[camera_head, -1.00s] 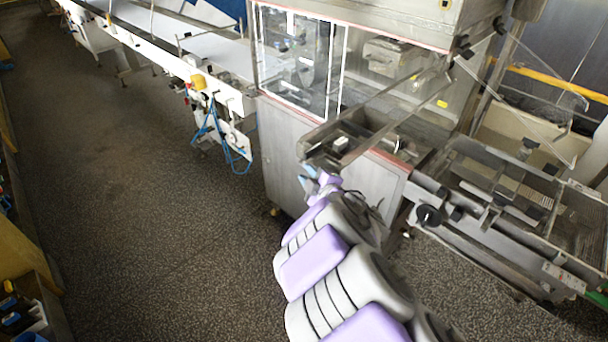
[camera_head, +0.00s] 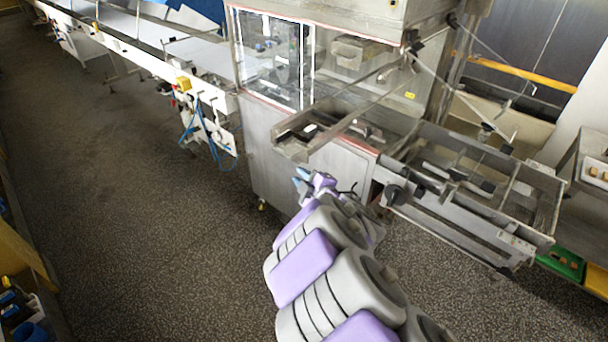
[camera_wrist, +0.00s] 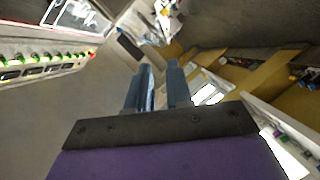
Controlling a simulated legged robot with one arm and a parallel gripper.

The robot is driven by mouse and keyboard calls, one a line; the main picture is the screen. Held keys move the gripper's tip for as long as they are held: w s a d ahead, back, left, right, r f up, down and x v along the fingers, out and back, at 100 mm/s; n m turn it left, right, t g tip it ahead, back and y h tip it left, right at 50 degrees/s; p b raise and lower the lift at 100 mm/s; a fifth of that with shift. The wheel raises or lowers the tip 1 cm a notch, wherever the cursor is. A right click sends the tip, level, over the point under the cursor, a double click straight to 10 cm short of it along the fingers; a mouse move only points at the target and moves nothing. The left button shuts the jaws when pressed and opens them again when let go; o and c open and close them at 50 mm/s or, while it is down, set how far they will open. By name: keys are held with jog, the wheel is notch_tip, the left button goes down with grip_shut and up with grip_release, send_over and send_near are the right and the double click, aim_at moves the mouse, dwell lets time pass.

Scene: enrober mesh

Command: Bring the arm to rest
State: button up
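My gripper (camera_head: 304,178) shows in the head view at the far end of my arm, in front of the steel machine's lower panel. Whether it touches the panel cannot be told from this view. In the wrist view, my gripper's two blue-grey fingers (camera_wrist: 159,68) stand apart with a narrow gap. Nothing is held between them. My arm, grey with lilac panels, reaches up from the bottom of the head view.
The steel enrober machine (camera_head: 345,180) stands ahead, with a mesh conveyor frame (camera_head: 470,205) jutting right. A long white conveyor (camera_head: 150,55) runs to the upper left. A green crate (camera_head: 562,264) lies at the right. Open floor (camera_head: 130,220) fills the left.

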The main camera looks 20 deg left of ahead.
jog(key=w+d+r+m+t+h, duration=0.1)
jog(key=w+d+r+m+h, duration=0.2)
jog(key=d, duration=0.6)
jog(key=w+d+r+m+t+h, duration=0.15)
jog(key=d+m+h, duration=0.3)
jog(key=d, duration=0.45)
jog(key=s+d+r+m+g+h, duration=0.1)
jog(key=s+d+m+g+h, duration=0.15)
jog(key=s+d+m, duration=0.4)
jog(key=s+d+r+m+g+h, duration=0.1)
jog(key=s+d+h, duration=0.25)
jog(key=d, duration=0.65)
jog(key=s+d+f+m+g, duration=0.2)
jog(key=s+d+m+g, duration=0.25)
jog(key=s, duration=0.75)
jog(key=s+a+g+y, duration=0.1)
jog(key=s+a+g, duration=0.1)
jog(key=s, duration=0.9)
jog(key=s+a+m+g+y, duration=0.1)
jog(key=s+g, duration=0.4)
jog(key=s, duration=0.7)
jog(key=shift+s+a, duration=0.3)
jog(key=shift+a, duration=0.05)
jog(key=shift+m, duration=0.25)
